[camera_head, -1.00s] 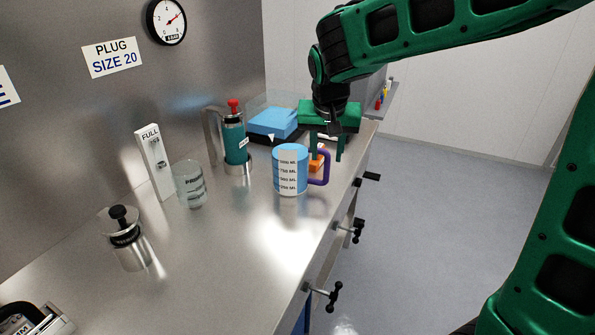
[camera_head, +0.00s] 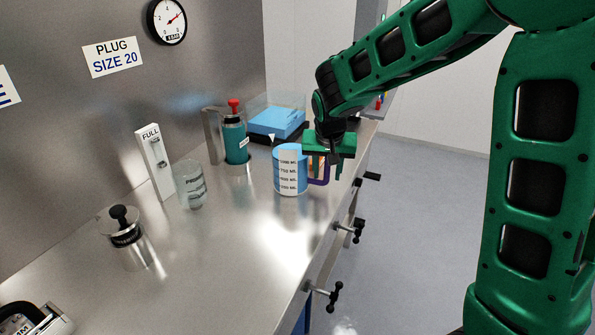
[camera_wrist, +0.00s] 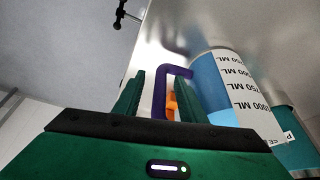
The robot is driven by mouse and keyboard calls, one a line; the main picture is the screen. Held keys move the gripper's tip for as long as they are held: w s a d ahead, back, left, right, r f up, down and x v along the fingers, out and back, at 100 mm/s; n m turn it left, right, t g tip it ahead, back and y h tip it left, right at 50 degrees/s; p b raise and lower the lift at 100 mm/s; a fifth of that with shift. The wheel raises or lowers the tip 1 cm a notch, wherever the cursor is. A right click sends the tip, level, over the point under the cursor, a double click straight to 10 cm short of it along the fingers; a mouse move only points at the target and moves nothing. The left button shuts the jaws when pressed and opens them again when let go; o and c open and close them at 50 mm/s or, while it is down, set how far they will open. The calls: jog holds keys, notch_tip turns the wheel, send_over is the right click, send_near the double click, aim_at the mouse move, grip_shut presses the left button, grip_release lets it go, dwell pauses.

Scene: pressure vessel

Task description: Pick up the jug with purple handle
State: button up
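The jug (camera_head: 290,172) is a blue cylinder with a white volume scale and a purple handle (camera_head: 322,181) on its right side. It stands upright on the steel counter. My gripper (camera_head: 326,172) is at the handle's side of the jug, pointing down. In the wrist view, the green fingers of my gripper (camera_wrist: 161,98) are apart, with the purple handle (camera_wrist: 159,92) showing between them and reaching past their tips. The jug's body (camera_wrist: 225,90) is just right of the right finger. I see no finger closed on the handle.
An orange object (camera_wrist: 172,104) lies behind the handle. A teal bottle with red top (camera_head: 235,138), a clear beaker (camera_head: 190,184) and a blue box (camera_head: 276,122) stand nearby. Valve handles (camera_head: 352,229) stick out from the counter's front edge. The front counter is mostly clear.

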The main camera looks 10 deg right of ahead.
grip_shut()
